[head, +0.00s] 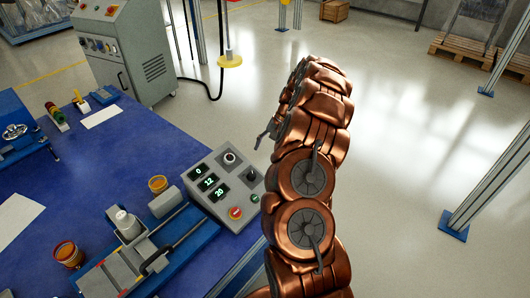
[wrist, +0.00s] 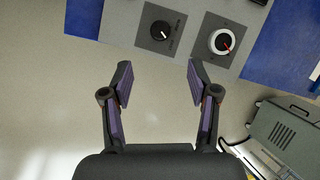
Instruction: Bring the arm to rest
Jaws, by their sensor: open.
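My copper-coloured arm rises from the bottom middle of the head view and stretches away over the floor, right of the blue table. Part of my gripper (head: 266,134) shows there as a dark finger on the arm's left side. In the wrist view my gripper (wrist: 158,85) is open, its two fingers apart with nothing between them. Beyond the fingertips is the grey control box (wrist: 120,20), with a black knob (wrist: 160,32) and a white dial with a red pointer (wrist: 222,42). The gripper does not appear to touch the box.
The control box (head: 237,174), with lit displays and a red button (head: 236,212), stands at the right edge of the blue table (head: 125,155). A blue fixture (head: 175,255) is beside it. A grey cabinet (head: 133,55) stands behind. A post (head: 490,165) is at right; open floor lies between.

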